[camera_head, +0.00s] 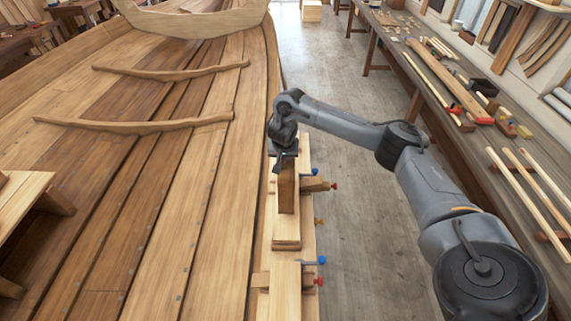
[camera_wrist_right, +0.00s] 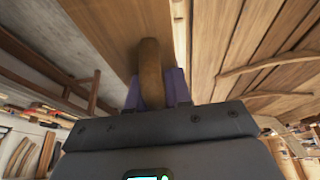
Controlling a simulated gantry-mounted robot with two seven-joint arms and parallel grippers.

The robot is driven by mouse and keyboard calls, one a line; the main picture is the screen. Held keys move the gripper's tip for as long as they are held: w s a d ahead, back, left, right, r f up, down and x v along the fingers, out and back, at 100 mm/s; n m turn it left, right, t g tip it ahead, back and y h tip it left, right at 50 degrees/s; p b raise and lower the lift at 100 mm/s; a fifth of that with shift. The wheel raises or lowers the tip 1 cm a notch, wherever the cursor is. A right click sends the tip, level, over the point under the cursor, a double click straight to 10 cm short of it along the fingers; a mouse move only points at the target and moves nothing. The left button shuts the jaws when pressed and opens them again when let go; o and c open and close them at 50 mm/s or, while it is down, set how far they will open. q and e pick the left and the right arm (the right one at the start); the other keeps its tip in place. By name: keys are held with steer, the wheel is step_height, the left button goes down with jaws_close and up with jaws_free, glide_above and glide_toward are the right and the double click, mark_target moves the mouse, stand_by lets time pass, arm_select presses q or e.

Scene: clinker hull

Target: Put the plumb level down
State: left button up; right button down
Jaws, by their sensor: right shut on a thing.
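My right gripper (camera_head: 285,160) is above the hull's right edge, pointing down. It is shut on a brown wooden piece, which I take to be the plumb level (camera_head: 287,191). The level hangs upright below the jaws, over or against a pale plank; I cannot tell whether its lower end touches. In the right wrist view the brown, rounded end of the level (camera_wrist_right: 151,75) sits between the purple pads of my right gripper (camera_wrist_right: 158,88). The lower body of the gripper hides part of that view. My left gripper is not in view.
The clinker hull (camera_head: 190,190) fills the left side. Pale blocks and clamps with blue (camera_head: 322,260) and red (camera_head: 320,281) knobs line its right edge. A workbench (camera_head: 480,125) with tools and battens runs along the right. The floor (camera_head: 345,200) between is clear.

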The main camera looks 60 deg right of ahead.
steer(key=shift+f, duration=0.25)
step_height(320, 180, down, 3)
steer(key=b, duration=0.3)
steer(key=shift+f, duration=0.1)
